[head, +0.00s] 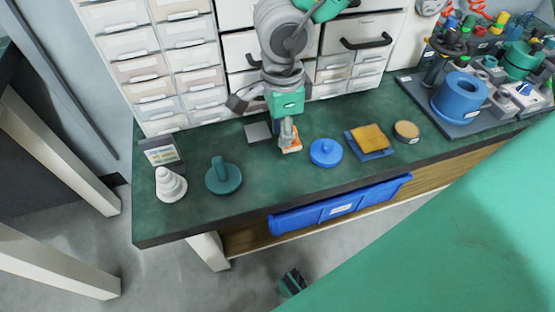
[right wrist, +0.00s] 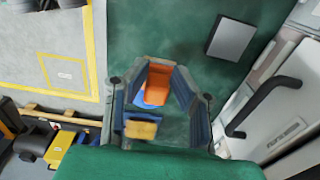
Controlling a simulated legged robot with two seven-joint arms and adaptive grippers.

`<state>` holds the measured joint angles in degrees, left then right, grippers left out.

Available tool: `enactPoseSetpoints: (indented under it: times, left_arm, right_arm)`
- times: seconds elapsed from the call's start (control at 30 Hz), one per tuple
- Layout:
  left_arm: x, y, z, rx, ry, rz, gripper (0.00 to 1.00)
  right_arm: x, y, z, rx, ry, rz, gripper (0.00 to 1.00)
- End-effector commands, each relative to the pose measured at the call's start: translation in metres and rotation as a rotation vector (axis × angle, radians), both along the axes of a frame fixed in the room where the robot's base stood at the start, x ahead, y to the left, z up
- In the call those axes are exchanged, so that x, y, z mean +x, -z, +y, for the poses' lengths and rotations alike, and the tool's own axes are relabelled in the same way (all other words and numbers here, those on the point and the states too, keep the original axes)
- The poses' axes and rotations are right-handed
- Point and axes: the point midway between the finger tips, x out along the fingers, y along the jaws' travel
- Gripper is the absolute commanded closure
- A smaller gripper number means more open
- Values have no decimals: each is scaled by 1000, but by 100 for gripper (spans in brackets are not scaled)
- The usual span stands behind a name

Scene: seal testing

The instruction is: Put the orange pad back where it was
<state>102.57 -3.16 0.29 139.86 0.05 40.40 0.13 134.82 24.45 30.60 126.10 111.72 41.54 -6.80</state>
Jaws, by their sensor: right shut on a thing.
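The orange pad (head: 292,149) is at the fingertips of my right gripper (head: 288,134), low over the green bench. In the right wrist view the orange pad (right wrist: 157,85) lies between the two fingers (right wrist: 158,95), which are shut on it. I cannot tell whether the pad touches the bench. A flat grey square plate (head: 258,132) lies bare on the bench just left of the gripper; it also shows in the right wrist view (right wrist: 231,39). A yellow-orange pad (head: 370,137) sits on a blue square base (head: 377,154) to the right. My left gripper is not in view.
A blue round lid (head: 325,153) is close to the right of the gripper. A dark green knobbed disc (head: 223,178), a white stacked cone (head: 170,186) and a small display stand (head: 161,152) are left. Drawers (head: 193,55) line the back. A blue bin (head: 341,207) hangs at the front edge.

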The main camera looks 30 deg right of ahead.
Motion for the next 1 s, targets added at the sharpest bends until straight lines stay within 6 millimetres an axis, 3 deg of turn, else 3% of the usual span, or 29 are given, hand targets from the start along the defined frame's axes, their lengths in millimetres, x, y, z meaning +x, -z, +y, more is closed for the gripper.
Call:
enactPoseSetpoints:
  times: [0.03,0.23,0.47,0.83,0.87,0.9,1.0]
  left_arm:
    - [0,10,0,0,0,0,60]
    - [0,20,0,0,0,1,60]
    - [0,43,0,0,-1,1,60]
    - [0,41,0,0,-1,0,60]
    - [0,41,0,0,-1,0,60]
    - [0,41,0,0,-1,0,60]
    - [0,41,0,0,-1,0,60]
  right_arm:
    - [0,14,1,-3,-3,1,100]
    - [0,32,3,-4,-3,0,100]
    - [0,70,2,-5,-3,1,100]
    - [0,72,2,-3,-3,1,100]
    - [0,72,2,-3,-3,0,72]
    - [0,72,2,-3,-3,0,58]
    - [0,72,2,-3,-3,0,58]
